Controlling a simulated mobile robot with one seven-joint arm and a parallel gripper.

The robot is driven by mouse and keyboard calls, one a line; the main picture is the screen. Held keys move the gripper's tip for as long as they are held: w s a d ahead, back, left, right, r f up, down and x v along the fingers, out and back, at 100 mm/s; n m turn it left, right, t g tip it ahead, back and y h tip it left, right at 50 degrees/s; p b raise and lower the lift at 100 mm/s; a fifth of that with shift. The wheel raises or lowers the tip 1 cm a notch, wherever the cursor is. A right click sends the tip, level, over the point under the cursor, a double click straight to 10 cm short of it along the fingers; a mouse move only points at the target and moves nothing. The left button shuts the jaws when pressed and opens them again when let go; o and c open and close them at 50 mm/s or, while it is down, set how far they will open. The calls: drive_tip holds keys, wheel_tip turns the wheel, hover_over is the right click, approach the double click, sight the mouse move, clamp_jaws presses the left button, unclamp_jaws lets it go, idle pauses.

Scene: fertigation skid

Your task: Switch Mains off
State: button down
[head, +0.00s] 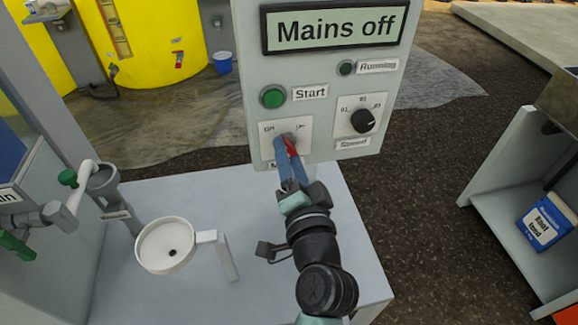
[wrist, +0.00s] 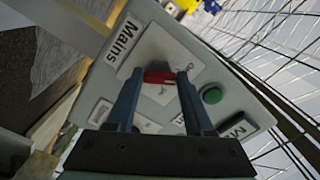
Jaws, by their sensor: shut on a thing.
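The grey control panel (head: 258,70) carries a sign reading "Mains off" (head: 335,30). Below and left on it is the Mains switch plate (head: 269,149), with position marks at its upper left and upper right. The red switch handle (head: 292,148) lies between the blue fingers of my gripper (head: 287,150). In the wrist view the red handle (wrist: 158,77) is held between the two fingertips of my gripper (wrist: 158,82), near the "Mains" label (wrist: 123,39). My gripper is shut on the handle. The fingers hide part of it, so its exact angle is hard to tell.
A green Start button (head: 273,96), a dark green Running lamp (head: 346,68) and a black Speed knob (head: 363,120) sit close by on the panel. A white cup-shaped bowl (head: 166,246) stands on the bench (head: 345,230), left of my arm.

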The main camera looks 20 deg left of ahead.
drive_tip(key=shift+f+n+b, duration=0.15)
drive_tip(key=shift+n+b, duration=0.7)
drive_tip(key=shift+n, duration=0.25)
drive_tip(key=shift+c, duration=1.4)
unclamp_jaws()
drive_tip(key=shift+s+d, duration=0.1)
drive_tip(key=b+v, duration=0.1)
drive_tip(key=v, duration=1.1)
drive_tip(key=shift+s+d, duration=0.2)
drive_tip(key=shift+s, duration=0.1)
drive_tip(key=shift+w, duration=0.1)
